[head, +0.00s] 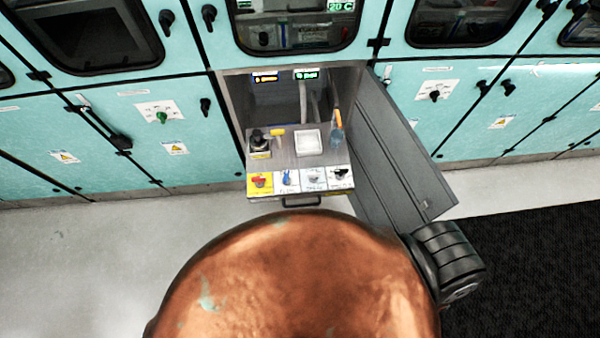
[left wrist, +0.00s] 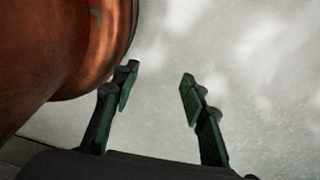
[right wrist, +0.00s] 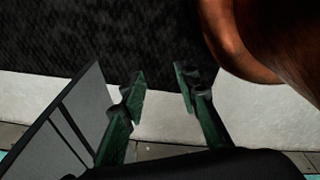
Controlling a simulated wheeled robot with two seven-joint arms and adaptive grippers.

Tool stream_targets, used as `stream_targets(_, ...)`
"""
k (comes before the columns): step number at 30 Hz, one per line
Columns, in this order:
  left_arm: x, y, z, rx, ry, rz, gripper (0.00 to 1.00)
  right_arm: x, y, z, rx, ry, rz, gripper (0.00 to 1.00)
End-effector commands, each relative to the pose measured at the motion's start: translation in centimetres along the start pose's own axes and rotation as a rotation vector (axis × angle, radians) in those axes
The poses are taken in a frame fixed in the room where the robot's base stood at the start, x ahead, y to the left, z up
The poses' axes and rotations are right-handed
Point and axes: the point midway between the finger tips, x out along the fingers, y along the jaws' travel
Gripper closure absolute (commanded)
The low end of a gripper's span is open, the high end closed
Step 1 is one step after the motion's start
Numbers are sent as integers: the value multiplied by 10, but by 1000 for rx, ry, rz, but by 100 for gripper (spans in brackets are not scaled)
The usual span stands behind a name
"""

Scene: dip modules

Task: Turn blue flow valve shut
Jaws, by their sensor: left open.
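The blue flow valve (head: 288,178) is a small blue handle on a white label, on the front strip of the pulled-out drawer in the head view. It sits between a red valve (head: 259,181) on a yellow label and a grey valve (head: 314,177); a black valve (head: 341,173) is at the right end. The handle's exact angle is too small to tell. My left gripper (left wrist: 157,85) is open and empty above pale floor in the left wrist view. My right gripper (right wrist: 160,85) is open and empty in the right wrist view. Neither gripper shows in the head view.
The drawer (head: 290,160) holds a dark bottle-like item (head: 258,142), a white tray (head: 308,142) and a blue-and-orange tool (head: 337,130). An open grey door (head: 385,150) stands to its right, also in the right wrist view (right wrist: 65,125). Teal cabinets line the wall. Floor left of the drawer is clear.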

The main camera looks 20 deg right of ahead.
Motion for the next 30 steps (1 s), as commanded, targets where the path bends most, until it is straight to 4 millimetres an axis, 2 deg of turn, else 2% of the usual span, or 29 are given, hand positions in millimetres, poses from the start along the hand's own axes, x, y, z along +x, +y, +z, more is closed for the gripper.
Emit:
stream_targets(1,-3,-2,2,0,-3,-2,60,-10,4,-31,-6,26,2,71)
stream_targets(4,-6,-5,2,1,-4,-5,60,-38,9,-87,-20,55,3,71)
stream_targets(6,-9,-8,2,1,-3,-8,60,-65,11,-127,-32,78,2,71)
stream_targets(9,-12,-10,1,1,-2,-11,60,-110,12,-177,-52,107,-3,71)
stream_targets(12,-15,-12,0,0,1,-12,60,-156,12,-215,-72,133,-8,71)
stream_targets(15,-17,-12,-3,0,5,-13,60,-196,10,-240,-92,153,-14,71)
stream_targets(20,-20,-13,-6,0,9,-13,60,-252,5,-270,-130,184,-23,71)
stream_targets(27,-24,-13,-8,1,12,-13,60,-334,-35,-334,-371,257,-76,71)
stream_targets(30,-24,-13,-9,1,12,-13,60,-359,-59,-358,-517,284,-102,71)
